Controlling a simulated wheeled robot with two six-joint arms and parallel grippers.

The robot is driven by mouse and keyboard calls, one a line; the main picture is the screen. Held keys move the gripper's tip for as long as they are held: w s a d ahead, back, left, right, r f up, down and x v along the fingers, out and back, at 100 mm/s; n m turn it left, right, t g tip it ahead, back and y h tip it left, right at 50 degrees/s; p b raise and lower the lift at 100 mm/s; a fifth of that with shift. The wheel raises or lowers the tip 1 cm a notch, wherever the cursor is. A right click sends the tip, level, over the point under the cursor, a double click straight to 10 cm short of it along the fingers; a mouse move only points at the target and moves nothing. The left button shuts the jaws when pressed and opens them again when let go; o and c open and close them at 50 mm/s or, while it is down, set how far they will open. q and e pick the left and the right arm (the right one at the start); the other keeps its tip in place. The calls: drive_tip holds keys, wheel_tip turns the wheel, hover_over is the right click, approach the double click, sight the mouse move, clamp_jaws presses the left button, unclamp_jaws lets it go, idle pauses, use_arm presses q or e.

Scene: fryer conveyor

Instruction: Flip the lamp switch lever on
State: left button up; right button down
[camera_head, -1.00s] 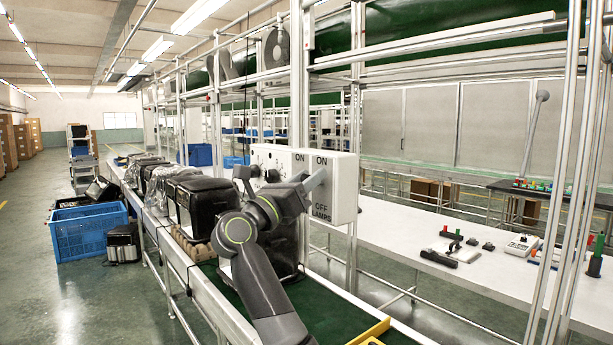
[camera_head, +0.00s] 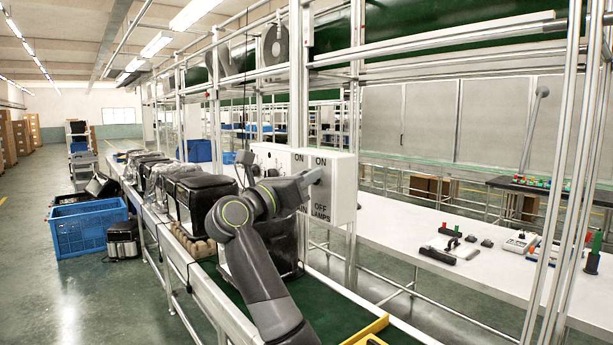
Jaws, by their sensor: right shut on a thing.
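The lamp switch box (camera_head: 343,203) is a white panel with ON at the top and OFF LAMPS at the bottom, fixed by an upright post right of centre. My right gripper (camera_head: 314,177) is at the front of this panel, just below the ON label. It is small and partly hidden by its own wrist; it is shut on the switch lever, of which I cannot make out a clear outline. My right arm comes up from the bottom centre. My left gripper is not in view.
Several black fryers (camera_head: 205,200) stand on the conveyor to the left. A yellow tray (camera_head: 372,330) lies on the green belt at the bottom. A white table (camera_head: 420,235) with small parts is at right. Metal posts (camera_head: 558,200) stand at right; a blue crate (camera_head: 90,228) sits on the floor.

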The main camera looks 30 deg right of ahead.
drive_tip(key=c, duration=1.3)
unclamp_jaws()
drive_tip(key=shift+c, duration=0.2)
drive_tip(key=shift+a+f, duration=0.15)
drive_tip(key=shift+a, duration=0.1)
drive_tip(key=b+v, duration=0.7)
drive_tip(key=v, duration=1)
